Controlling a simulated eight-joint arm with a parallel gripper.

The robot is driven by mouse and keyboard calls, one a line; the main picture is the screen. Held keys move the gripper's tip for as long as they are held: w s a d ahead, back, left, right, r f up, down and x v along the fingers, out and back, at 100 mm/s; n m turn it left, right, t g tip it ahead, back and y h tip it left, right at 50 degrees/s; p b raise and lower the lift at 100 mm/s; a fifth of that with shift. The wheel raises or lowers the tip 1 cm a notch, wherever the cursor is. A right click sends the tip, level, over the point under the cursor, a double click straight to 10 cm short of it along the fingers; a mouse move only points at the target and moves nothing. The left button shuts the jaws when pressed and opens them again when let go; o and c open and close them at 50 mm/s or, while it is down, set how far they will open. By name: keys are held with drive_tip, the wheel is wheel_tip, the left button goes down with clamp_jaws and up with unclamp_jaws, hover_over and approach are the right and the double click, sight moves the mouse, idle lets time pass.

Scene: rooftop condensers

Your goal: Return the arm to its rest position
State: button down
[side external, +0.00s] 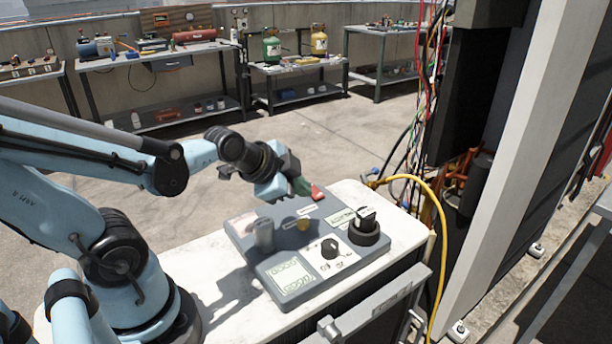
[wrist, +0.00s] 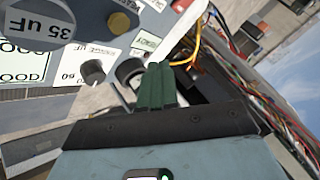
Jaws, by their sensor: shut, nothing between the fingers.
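My arm reaches in from the left in the side external view, bent over a white-topped bench (side external: 349,191). My gripper (side external: 312,192) is just above the far edge of a grey control panel (side external: 318,281). Its green fingers are together with nothing visible between them; a red patch shows at the tip in the side view. In the wrist view the closed fingers of the gripper (wrist: 161,84) point towards the panel (wrist: 152,16). Whether the fingertips touch anything cannot be told.
The panel carries a grey cylinder (side external: 264,235), a yellow knob (side external: 303,225), a black knob (side external: 330,248) and a large black rotary knob (side external: 366,222). A yellow hose (side external: 437,205) and loose wires hang at the right by a tall cabinet. Open floor lies behind the bench.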

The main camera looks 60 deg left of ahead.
idle(0.3)
drive_tip(key=s+d+r+n+g+h, duration=0.1)
drive_tip(key=s+d+r+n+g, duration=0.1)
drive_tip(key=d+n, duration=0.3)
drive_tip(key=s+n, duration=0.1)
drive_tip(key=n, duration=0.1)
drive_tip(key=shift+s+n, duration=0.3)
drive_tip(key=shift+n, duration=0.1)
drive_tip(key=w+a+r+g, duration=0.4)
drive_tip(key=a+r+g, duration=0.1)
drive_tip(key=g, duration=0.2)
drive_tip(key=shift+w+r, duration=0.35)
